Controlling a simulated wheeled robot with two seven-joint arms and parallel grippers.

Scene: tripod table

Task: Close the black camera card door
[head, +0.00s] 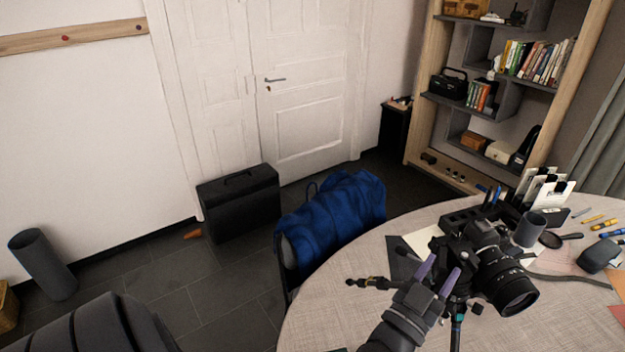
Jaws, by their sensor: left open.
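The black camera (487,262) sits on a tripod (458,308) at the round table, its lens pointing toward the lower right. My left gripper (440,266) comes up from the bottom and is open, its two purple-grey fingers at the near left side of the camera body. I cannot tell whether the fingers touch the camera. The card door cannot be made out; the gripper and the dark body make that side hard to read. My right gripper is not in view.
The round table (345,290) has free room at its left. A grey cup (529,229), a magnifier (562,238), pens and card holders stand behind and right of the camera.

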